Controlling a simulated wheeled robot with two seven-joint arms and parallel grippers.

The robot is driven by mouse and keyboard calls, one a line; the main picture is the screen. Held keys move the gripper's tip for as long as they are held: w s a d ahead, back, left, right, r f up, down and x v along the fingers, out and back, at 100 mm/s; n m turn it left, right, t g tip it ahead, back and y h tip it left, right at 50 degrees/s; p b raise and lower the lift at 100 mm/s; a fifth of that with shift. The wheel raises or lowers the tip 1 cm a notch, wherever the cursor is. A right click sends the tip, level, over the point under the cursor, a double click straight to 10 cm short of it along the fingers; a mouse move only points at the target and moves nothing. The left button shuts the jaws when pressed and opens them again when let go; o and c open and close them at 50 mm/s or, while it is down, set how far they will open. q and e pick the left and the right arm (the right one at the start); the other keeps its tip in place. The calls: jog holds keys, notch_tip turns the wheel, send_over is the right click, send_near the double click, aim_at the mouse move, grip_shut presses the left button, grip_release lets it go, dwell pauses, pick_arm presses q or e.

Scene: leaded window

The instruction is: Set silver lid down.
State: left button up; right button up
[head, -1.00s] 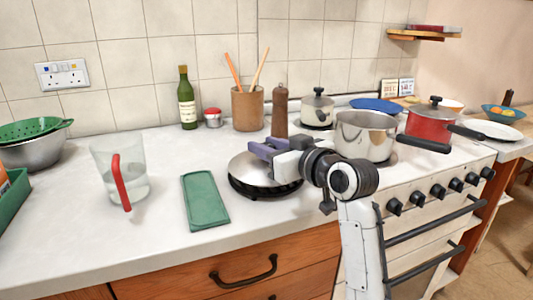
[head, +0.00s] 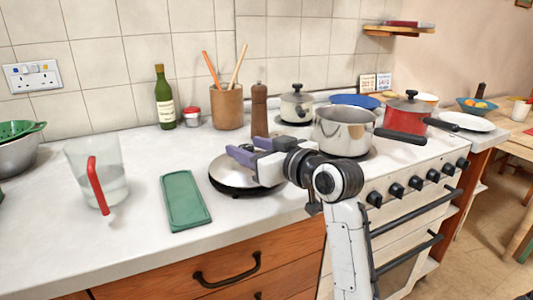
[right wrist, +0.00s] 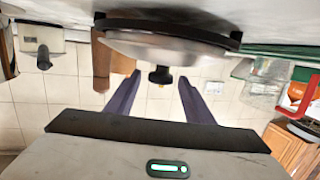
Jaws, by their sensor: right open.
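The silver lid (head: 232,173) lies level on a round black base (head: 250,191) on the white worktop, left of the cooker. My right gripper (head: 241,147) is above the lid and hides its knob in the head view. In the right wrist view, which is upside down, the lid (right wrist: 165,46) has a black knob (right wrist: 160,76) that shows between the tips of the two purple fingers. The fingers (right wrist: 159,80) stand open, with a gap on each side of the knob. My left gripper is out of view.
A pepper mill (head: 259,110) stands just behind the lid. A silver pot (head: 341,131) and a red pot (head: 405,117) are on the right.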

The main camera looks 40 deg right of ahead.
jog(key=s, duration=0.2)
jog(key=s+r, duration=0.1)
jog(key=s, duration=0.5)
jog(key=shift+a+r+p, duration=0.1)
jog(key=shift+r+p, duration=0.1)
jog(key=shift+p, duration=0.2)
jog(key=p, duration=0.6)
jog(key=shift+s+a+r+p, duration=0.2)
jog(key=shift+s+r+p, duration=0.1)
jog(key=shift+s, duration=0.1)
jog(key=s+p, duration=0.1)
jog(key=p, duration=0.1)
jog(key=shift+s+d+p, duration=0.1)
jog(key=shift+s+p, duration=0.05)
jog(key=shift+p, duration=0.2)
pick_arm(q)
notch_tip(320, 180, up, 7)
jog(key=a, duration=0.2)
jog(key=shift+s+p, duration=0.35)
pick_arm(e)
jog(key=shift+s+d+f, duration=0.1)
jog(key=shift+s+f, duration=0.1)
jog(key=shift+s, duration=0.05)
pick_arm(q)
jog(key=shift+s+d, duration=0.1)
pick_arm(e)
jog(key=shift+f, duration=0.1)
